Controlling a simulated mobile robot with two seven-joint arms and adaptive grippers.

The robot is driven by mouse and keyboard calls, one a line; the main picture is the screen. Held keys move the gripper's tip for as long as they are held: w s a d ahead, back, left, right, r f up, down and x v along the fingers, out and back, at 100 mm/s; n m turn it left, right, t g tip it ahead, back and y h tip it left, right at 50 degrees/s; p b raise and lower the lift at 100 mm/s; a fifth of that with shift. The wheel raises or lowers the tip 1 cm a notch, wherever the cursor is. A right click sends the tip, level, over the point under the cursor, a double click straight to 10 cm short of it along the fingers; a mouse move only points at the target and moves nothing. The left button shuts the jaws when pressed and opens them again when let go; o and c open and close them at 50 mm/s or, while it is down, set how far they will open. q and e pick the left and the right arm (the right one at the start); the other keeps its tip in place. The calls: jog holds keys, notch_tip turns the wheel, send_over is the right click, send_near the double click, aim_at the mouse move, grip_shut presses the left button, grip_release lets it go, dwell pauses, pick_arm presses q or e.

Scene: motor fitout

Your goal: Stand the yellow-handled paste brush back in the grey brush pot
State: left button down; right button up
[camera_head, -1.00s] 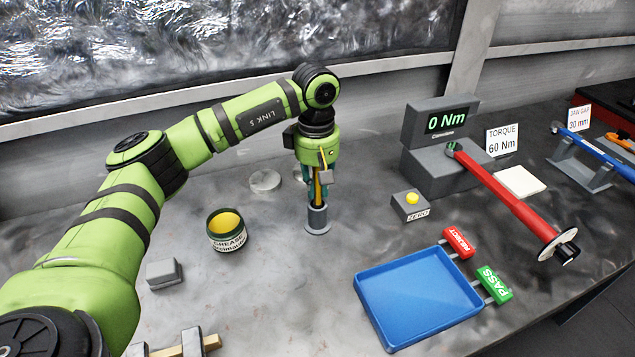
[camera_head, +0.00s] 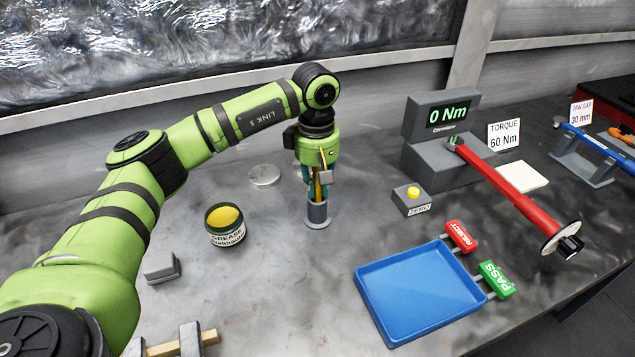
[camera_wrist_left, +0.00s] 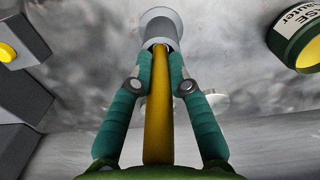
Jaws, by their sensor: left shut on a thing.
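The paste brush's yellow handle (camera_wrist_left: 158,115) runs up between the teal fingers of my left gripper (camera_wrist_left: 160,82) in the left wrist view. The left gripper (camera_head: 319,178) is shut on the handle and points down over the grey brush pot (camera_head: 318,214). The pot also shows in the left wrist view (camera_wrist_left: 160,20), with the brush's lower end inside its mouth. The handle looks nearly upright. The bristles are hidden in the pot. I cannot tell whether the brush touches the pot's bottom. My right gripper is not in view.
A grease tin (camera_head: 225,228) stands left of the pot, with a round lid (camera_head: 264,176) behind it. A blue tray (camera_head: 420,290) lies front right. The torque tester (camera_head: 440,165) with a red wrench (camera_head: 505,190) and the ZERO button box (camera_head: 411,203) stand right.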

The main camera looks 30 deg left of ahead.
pick_arm(q)
jog(key=c, duration=1.1)
grip_release()
notch_tip(320, 180, up, 12)
jog(key=shift+a+r, duration=0.1)
